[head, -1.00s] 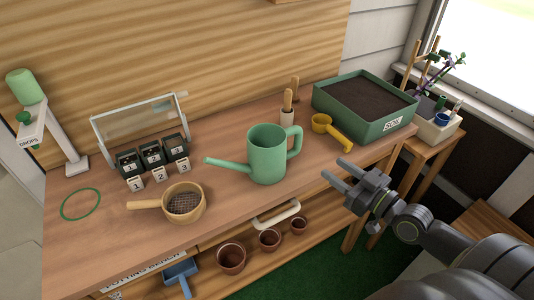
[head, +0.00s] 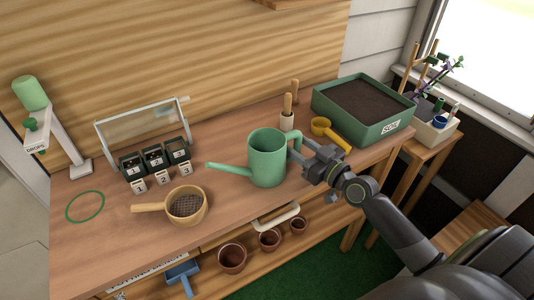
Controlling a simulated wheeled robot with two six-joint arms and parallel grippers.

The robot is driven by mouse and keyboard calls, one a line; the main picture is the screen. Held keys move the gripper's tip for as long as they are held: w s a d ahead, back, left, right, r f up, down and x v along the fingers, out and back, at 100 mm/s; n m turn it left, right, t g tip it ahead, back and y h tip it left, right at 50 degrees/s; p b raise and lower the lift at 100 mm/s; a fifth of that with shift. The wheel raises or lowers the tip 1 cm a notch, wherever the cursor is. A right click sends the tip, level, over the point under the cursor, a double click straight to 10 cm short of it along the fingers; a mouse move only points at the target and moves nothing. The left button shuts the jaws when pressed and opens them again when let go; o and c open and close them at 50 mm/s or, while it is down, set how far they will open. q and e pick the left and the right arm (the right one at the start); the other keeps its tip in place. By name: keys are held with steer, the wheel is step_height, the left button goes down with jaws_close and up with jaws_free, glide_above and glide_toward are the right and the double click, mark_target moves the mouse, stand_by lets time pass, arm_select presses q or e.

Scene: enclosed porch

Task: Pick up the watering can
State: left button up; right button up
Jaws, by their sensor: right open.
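The green watering can (head: 267,160) stands upright on the wooden bench, its spout pointing left and its handle on the right. My right gripper (head: 303,150) is open at the handle side of the can, its fingers pointing left toward the handle. The fingertips overlap the handle in the picture, and I cannot tell whether they touch it or straddle it. The handle is partly hidden by the gripper. My left gripper is not in view.
A yellow scoop (head: 330,133) and the green soil tray (head: 366,112) are close behind my right gripper. A wooden-handled sieve (head: 187,204) lies front left of the can. Numbered black pots (head: 154,158) stand at left.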

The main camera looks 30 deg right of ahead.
steer(key=shift+w+a, duration=0.2)
steer(key=shift+w, duration=0.4)
jaws_close()
